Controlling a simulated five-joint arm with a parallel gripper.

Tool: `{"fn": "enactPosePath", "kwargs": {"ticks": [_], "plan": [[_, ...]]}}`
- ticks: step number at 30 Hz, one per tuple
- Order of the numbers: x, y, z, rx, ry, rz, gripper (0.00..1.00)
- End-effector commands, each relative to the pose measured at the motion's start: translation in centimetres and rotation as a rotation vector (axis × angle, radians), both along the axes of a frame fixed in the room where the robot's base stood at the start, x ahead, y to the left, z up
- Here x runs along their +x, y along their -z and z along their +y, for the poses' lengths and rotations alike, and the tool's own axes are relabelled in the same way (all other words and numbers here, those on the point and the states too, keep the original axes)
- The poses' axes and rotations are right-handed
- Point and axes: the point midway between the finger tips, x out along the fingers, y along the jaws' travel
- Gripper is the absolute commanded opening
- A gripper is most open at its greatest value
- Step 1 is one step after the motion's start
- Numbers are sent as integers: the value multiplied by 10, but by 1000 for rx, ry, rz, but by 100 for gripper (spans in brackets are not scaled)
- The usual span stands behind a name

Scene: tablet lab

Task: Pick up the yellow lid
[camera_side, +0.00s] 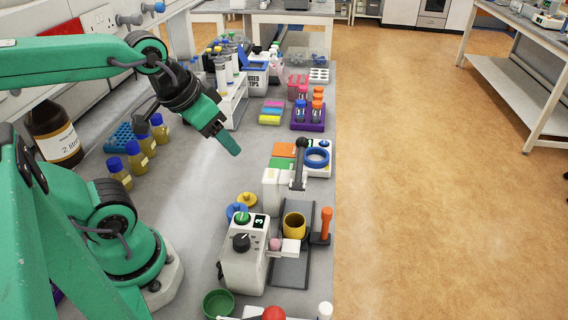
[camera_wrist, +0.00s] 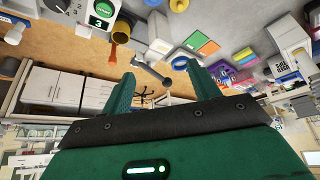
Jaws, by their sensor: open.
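The yellow lid (camera_side: 247,198) is a small round disc with a knob, lying on the grey bench behind the white control box. A blue lid (camera_side: 237,211) lies just in front of it. In the wrist view the yellow lid (camera_wrist: 179,5) is at the top edge, partly cut off, near the blue lid (camera_wrist: 152,2). My gripper (camera_side: 235,150) is raised above the bench, farther back than the yellow lid and apart from it. In the wrist view its two green fingers (camera_wrist: 162,76) are spread with nothing between them.
A white control box (camera_side: 243,266) with a green button and a machine holding a yellow cup (camera_side: 294,226) stand close by. Blue-capped bottles (camera_side: 117,172) stand left, and a white rack (camera_side: 233,100) of tubes stands behind. Bare bench lies left of the lids.

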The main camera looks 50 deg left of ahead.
Motion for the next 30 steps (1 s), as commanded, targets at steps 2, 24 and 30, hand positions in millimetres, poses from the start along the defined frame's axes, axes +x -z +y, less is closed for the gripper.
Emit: {"fn": "enactPosePath", "kwargs": {"ticks": [2,24,30], "plan": [[3,3,1,-19,-42,14,61],[55,71,30,-360,-1030,217,61],[66,97,39,-425,-1337,256,61]]}}
